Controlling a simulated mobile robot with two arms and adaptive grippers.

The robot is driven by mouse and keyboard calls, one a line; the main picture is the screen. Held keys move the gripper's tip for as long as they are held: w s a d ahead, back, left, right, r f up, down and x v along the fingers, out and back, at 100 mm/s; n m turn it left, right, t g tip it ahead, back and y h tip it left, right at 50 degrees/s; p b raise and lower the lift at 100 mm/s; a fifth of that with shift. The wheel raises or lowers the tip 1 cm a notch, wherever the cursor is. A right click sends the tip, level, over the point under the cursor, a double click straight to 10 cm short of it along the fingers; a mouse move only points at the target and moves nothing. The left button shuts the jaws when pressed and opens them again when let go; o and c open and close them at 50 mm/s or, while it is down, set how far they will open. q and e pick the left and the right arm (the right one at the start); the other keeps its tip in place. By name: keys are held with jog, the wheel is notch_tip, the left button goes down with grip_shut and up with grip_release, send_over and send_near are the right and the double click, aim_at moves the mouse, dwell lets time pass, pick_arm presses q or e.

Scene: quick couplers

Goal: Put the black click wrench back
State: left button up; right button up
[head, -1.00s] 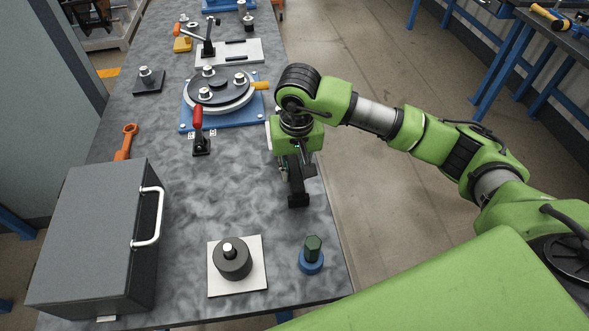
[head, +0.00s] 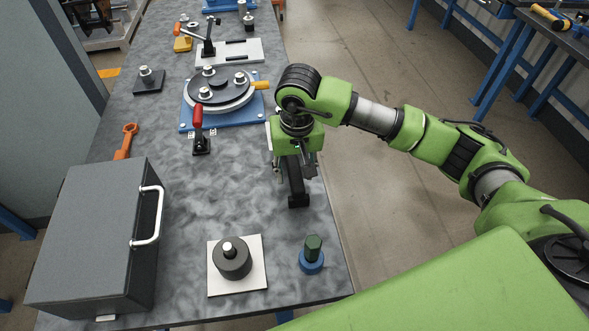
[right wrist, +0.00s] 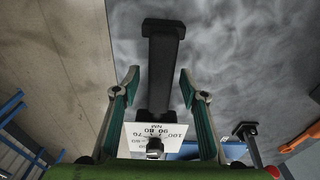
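The black click wrench (head: 295,182) is a dark bar near the right edge of the grey table, below my right gripper (head: 294,168). In the right wrist view the dark bar (right wrist: 162,65) runs away from me, with a wider black block at its far end. A white plate with numbers and "NM" (right wrist: 155,132) shows at its near end. My right gripper (right wrist: 158,78) is open, one finger on each side of the bar, with gaps visible. Whether the bar rests on a holder I cannot tell. My left gripper is not in view.
A grey case (head: 95,235) stands at left. A dark cylinder on a white plate (head: 232,260) and a green-and-blue piece (head: 312,255) are at the front. A round fixture on a blue base (head: 220,92), a red-handled clamp (head: 198,125) and an orange wrench (head: 125,142) lie farther back.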

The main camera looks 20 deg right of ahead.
notch_tip(320, 180, up, 12)
jog(key=s, duration=0.1)
dwell(0.4)
